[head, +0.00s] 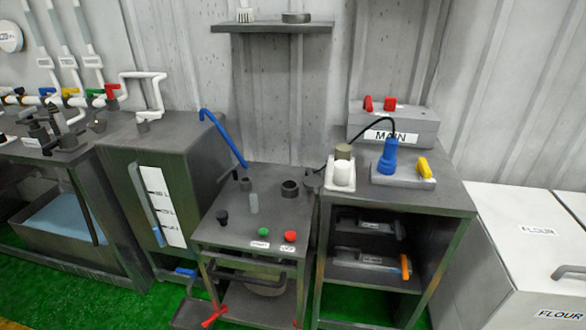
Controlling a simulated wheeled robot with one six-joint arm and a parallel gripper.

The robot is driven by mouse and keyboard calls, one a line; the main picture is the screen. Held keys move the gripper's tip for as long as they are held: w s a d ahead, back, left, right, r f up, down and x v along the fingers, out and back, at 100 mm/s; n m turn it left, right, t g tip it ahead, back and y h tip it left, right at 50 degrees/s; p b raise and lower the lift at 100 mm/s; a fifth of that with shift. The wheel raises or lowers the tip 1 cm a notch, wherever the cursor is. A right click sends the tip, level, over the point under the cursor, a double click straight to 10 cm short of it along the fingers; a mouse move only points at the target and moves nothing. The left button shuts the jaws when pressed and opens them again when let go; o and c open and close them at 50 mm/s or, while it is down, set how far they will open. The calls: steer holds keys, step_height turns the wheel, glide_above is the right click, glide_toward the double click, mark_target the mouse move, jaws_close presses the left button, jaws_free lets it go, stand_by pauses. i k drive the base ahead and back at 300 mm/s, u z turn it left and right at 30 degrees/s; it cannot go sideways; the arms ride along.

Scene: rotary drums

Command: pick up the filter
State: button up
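I cannot tell for certain which thing is the filter. A small white ribbed piece (245,15) stands at the left of the wall shelf and looks most like one. A dark short round piece (296,17) sits to its right on the same shelf. A tan-topped cylinder (343,152) stands with a white holder (341,176) on the right cabinet. My gripper does not show in the head view.
The wall shelf (270,27) is above the middle machine (245,222), whose top has knobs, green and red buttons and an open ring. The right cabinet (440,200) bears a blue plug with a black cable. Flour boxes (510,235) stand right.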

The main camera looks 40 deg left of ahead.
mark_target(342, 167)
steer(key=u, duration=1.15)
steer(key=i, duration=1.2)
steer(key=u, duration=0.65)
